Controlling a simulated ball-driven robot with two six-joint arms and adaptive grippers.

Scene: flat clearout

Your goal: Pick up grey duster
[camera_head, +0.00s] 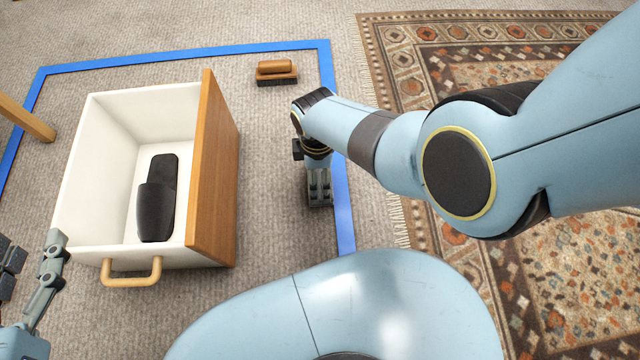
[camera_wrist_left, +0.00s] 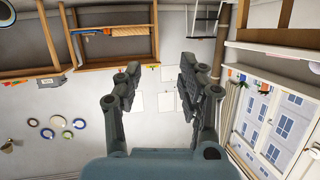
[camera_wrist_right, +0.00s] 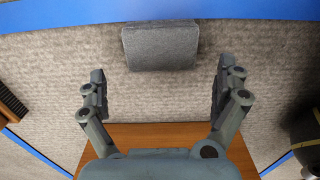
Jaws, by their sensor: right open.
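The grey duster (camera_wrist_right: 160,46) is a dark grey block on the carpet in the right wrist view, just inside the blue tape. My right gripper (camera_wrist_right: 158,88) is open, its fingers spread below the duster in that view, with nothing between them. In the head view my right gripper (camera_head: 319,190) points down between the drawer and the tape; I cannot make out the duster apart from it there. My left gripper (camera_head: 25,265) is at the lower left edge of the head view. In the left wrist view (camera_wrist_left: 158,82) its fingers are apart and empty.
A white drawer (camera_head: 115,105) with a wooden front holds a black slipper (camera_head: 157,205). A wooden-handled brush (camera_head: 276,72) lies beyond my right gripper. Blue tape (camera_head: 180,53) borders the carpet area. A patterned rug (camera_head: 570,285) lies on the right.

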